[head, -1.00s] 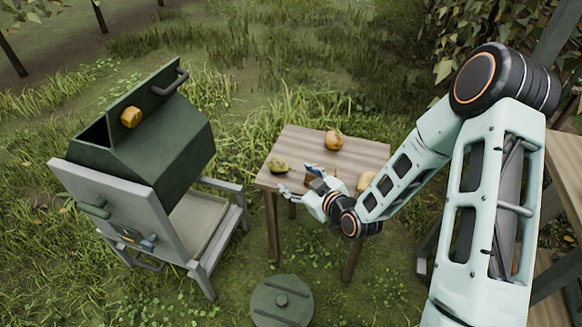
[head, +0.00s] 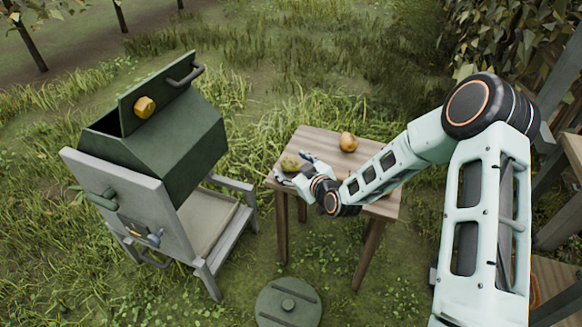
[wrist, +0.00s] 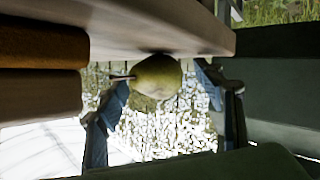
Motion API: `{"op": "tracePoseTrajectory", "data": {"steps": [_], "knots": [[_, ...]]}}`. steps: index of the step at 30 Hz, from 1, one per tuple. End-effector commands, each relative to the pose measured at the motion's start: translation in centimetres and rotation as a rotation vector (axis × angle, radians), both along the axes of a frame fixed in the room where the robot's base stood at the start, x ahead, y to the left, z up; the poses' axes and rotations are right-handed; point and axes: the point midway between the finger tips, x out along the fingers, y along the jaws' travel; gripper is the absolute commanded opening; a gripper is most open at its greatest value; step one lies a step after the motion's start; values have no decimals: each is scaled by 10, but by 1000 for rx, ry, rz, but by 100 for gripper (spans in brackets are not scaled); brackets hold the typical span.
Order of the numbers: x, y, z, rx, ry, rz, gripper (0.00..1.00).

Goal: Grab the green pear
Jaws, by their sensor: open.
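The green pear (head: 290,163) sits near the left edge of the small wooden table (head: 318,137). In the wrist view the pear (wrist: 158,77) lies between the two fingers, with its stem pointing left. My gripper (head: 296,167) is open at the table's left side, its fingers on either side of the pear. In the wrist view my gripper (wrist: 165,95) shows one finger left and one right of the pear. A gap shows at the right finger; I cannot tell whether the left finger touches the stem.
A dark green box (head: 165,140) with an open lid stands on a grey chair-like frame (head: 235,184) at the left. A round green lid (head: 288,303) lies on the grass in front.

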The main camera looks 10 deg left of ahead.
Motion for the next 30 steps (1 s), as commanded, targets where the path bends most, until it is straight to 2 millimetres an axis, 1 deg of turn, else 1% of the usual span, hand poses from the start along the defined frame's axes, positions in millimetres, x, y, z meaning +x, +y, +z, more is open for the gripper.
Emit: {"op": "tracePoseTrajectory", "data": {"steps": [7,20,26,30], "knots": [[2,1,0,0,0,0,62],[1,1,0,0,0,0,15],[2,1,0,0,-2,0,15],[2,1,6,1,-2,0,15]]}}
